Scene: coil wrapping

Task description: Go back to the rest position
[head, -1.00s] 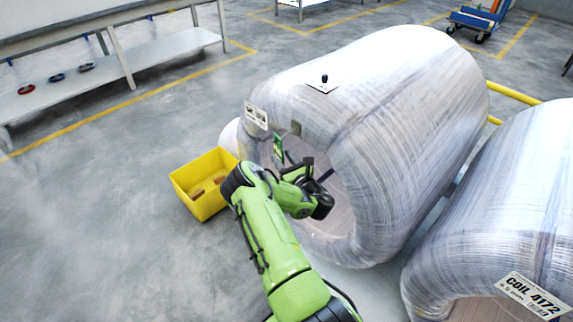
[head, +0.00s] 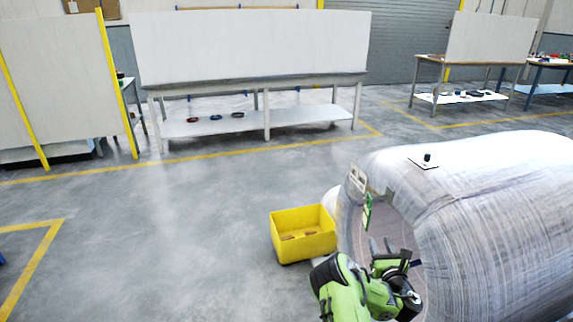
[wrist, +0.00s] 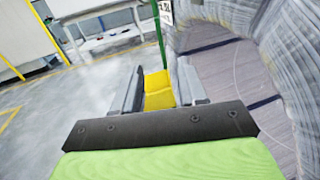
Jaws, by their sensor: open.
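My gripper (head: 405,262) is at the open end of the large wrapped coil (head: 490,205), in front of its hollow. In the wrist view my gripper (wrist: 158,85) has its two dark fingers apart with nothing between them. The yellow bin (wrist: 158,92) shows beyond the gap between the fingers. The coil's wrapped rim and brownish inner wall fill the right of the wrist view. Whether the gripper touches the coil cannot be told.
The yellow bin (head: 303,236) with brownish pieces inside stands on the floor left of the coil. A small black-knobbed item (head: 426,160) rests on top of the coil. A long bench (head: 260,121) stands behind. The floor at left is clear.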

